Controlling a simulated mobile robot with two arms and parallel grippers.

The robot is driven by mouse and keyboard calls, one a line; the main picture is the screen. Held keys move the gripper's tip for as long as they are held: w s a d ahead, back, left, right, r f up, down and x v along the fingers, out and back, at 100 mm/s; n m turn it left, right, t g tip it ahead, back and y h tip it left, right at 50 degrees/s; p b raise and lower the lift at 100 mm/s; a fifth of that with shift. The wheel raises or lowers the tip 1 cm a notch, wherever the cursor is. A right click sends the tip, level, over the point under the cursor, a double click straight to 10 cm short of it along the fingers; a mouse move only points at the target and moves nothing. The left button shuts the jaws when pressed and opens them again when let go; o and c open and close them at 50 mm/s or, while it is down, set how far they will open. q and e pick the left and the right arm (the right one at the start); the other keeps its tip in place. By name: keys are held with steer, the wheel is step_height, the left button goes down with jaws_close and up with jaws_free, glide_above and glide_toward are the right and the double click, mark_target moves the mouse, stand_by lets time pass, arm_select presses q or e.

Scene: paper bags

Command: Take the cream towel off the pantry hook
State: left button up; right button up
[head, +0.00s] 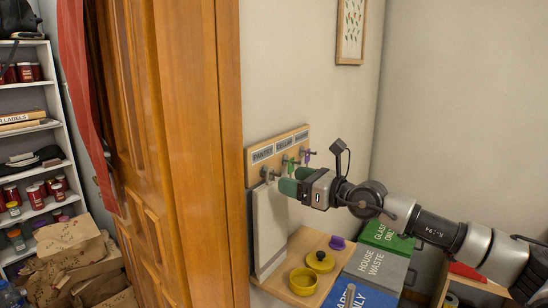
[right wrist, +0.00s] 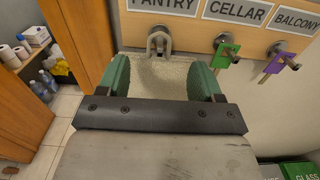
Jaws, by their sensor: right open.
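The cream towel (head: 270,228) hangs flat below the pantry hook (right wrist: 158,42) on the wooden hook board (head: 250,170). In the right wrist view the towel's textured top (right wrist: 160,75) lies between the two green fingers of my right gripper (right wrist: 161,66). The fingers stand apart, one on each side of it, just below the hook. In the head view my right gripper (head: 289,180) reaches in from the right in front of the board, at the towel's top edge. Whether the fingers touch the cloth cannot be told. My left gripper is not in view.
A green key (right wrist: 224,50) hangs on the cellar hook and a purple key (right wrist: 274,64) on the balcony hook. Below are a wooden shelf (head: 283,284) with a yellow pot (head: 303,281) and labelled bins (head: 375,268). A wooden door (head: 165,150) stands left.

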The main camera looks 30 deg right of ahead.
mark_target(274, 173)
steer(key=p+x, duration=0.2)
steer(key=x, duration=0.3)
steer(key=shift+r, duration=0.1)
steer(key=shift+w+a+p, duration=0.2)
steer(key=shift+w+p, duration=0.1)
steer(key=shift+w, duration=0.2)
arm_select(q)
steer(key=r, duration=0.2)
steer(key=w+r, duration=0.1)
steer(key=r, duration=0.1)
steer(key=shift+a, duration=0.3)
arm_select(e)
steer(key=c, duration=1.1)
steer(key=shift+o, duration=0.2)
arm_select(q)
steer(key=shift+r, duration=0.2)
arm_select(e)
steer(key=shift+r, duration=0.1)
steer(key=shift+r+p, duration=0.2)
steer(key=shift+p, duration=0.25)
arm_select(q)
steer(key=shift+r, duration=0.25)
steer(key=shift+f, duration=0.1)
arm_select(e)
steer(key=shift+s, duration=0.1)
